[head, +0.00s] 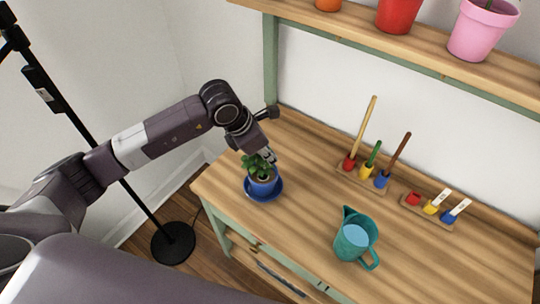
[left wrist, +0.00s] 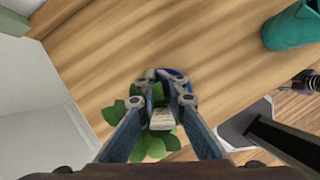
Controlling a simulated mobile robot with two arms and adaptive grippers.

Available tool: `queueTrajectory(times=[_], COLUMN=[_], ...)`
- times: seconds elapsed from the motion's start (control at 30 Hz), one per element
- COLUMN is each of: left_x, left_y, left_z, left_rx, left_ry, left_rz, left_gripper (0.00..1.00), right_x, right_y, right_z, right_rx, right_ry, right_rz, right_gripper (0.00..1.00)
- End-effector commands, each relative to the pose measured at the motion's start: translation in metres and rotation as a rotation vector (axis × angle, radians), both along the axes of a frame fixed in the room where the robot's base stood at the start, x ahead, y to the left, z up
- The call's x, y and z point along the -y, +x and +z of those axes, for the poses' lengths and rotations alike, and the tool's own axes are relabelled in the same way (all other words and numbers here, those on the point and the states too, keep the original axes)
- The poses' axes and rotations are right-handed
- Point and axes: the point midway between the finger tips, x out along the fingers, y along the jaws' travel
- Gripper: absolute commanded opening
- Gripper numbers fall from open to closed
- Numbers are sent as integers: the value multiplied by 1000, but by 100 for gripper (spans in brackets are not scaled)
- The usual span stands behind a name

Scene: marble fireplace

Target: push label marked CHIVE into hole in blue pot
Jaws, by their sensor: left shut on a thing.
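The blue pot (head: 263,184) holds a leafy green plant and stands in a blue saucer (head: 265,199) near the left end of the wooden bench. My left gripper (head: 270,157) is right above the plant, at the pot's back edge. In the left wrist view the left gripper (left wrist: 163,98) is shut on a pale label (left wrist: 162,121), held over the leaves. Its writing is too small to read. Part of the blue rim (left wrist: 174,74) shows behind the fingers. The hole and the label's lower end are hidden, so I cannot tell whether they touch. My right gripper is not in view.
A teal watering can (head: 355,239) stands to the right of the pot. A rack (head: 362,180) holds several handled tools. A smaller rack (head: 427,212) has white labels in its yellow and blue holders; its red holder (head: 413,198) is empty. The bench between is clear.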

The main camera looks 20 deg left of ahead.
Motion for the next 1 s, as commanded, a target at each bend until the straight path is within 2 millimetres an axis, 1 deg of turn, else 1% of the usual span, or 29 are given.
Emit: queueTrajectory(times=[0.03, 0.2, 0.23, 0.73, 1.0], left_x=[-1, -1, -1, -3, -3], left_y=[-16, -16, -16, -15, -15], left_z=[-24, -24, -24, -23, -13], left_rx=[-53, -53, -53, -52, -51], left_ry=[17, 17, 17, 19, 19], left_rz=[-4, -4, -4, -2, -1], left_gripper=[9, 28, 30, 30, 30], right_x=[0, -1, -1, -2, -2], right_y=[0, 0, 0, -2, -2], right_z=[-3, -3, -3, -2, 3], right_rx=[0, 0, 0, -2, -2], right_ry=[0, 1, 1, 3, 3], right_rz=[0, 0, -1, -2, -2], right_gripper=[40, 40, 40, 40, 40])
